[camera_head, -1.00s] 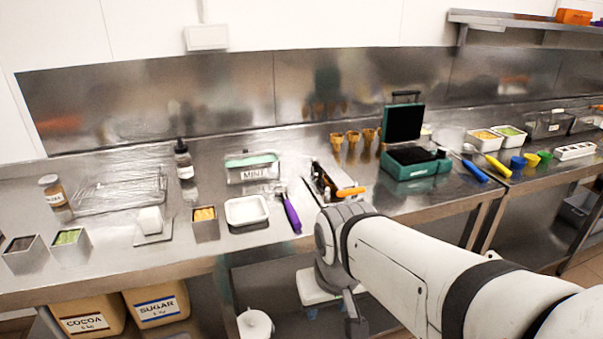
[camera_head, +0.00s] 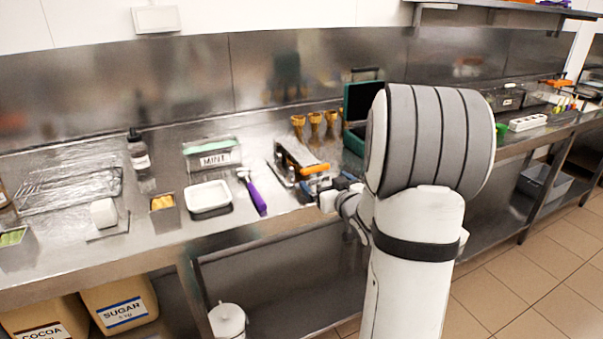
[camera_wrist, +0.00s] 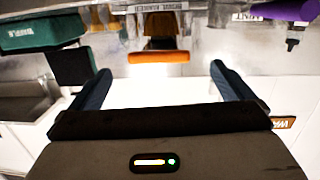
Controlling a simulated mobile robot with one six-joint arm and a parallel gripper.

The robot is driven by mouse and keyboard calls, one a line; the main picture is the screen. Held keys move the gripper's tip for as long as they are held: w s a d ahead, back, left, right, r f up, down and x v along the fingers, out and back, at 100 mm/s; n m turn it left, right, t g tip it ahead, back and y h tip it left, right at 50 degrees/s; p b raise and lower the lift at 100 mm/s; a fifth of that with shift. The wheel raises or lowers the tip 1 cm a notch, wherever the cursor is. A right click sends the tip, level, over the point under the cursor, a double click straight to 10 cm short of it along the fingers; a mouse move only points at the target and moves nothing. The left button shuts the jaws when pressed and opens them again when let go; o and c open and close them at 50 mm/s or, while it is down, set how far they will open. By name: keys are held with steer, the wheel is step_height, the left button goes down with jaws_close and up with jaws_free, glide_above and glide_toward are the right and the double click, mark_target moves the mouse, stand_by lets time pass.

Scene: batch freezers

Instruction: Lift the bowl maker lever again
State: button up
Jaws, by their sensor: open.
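The bowl maker (camera_head: 293,153) stands near the front edge of the steel counter, its orange-handled lever (camera_head: 315,169) pointing toward the front. In the wrist view the orange lever handle (camera_wrist: 158,57) lies crosswise, just beyond and between my open fingertips, with the bowl maker's label (camera_wrist: 160,6) behind it. My gripper (camera_wrist: 160,70) is open and empty, with one dark blue finger on each side of the handle. In the head view my gripper (camera_head: 328,185) is close to the handle at the counter's edge, partly hidden by my arm. I see no contact with the handle.
A purple-handled scoop (camera_head: 254,192) and a white tub (camera_head: 208,196) lie left of the bowl maker. Waffle cones (camera_head: 315,122) stand behind it. A green waffle maker (camera_head: 356,105) with its lid up is to the right, partly hidden by my arm.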

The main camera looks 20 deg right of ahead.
mark_target(317, 171)
steer(key=shift+t+y, duration=0.4)
steer(key=shift+t, duration=0.2)
steer(key=w, duration=0.8)
steer(key=shift+d+f+p, duration=0.1)
steer(key=shift+d+p, duration=0.1)
steer(key=shift+p, duration=0.15)
steer(key=shift+c, duration=0.6)
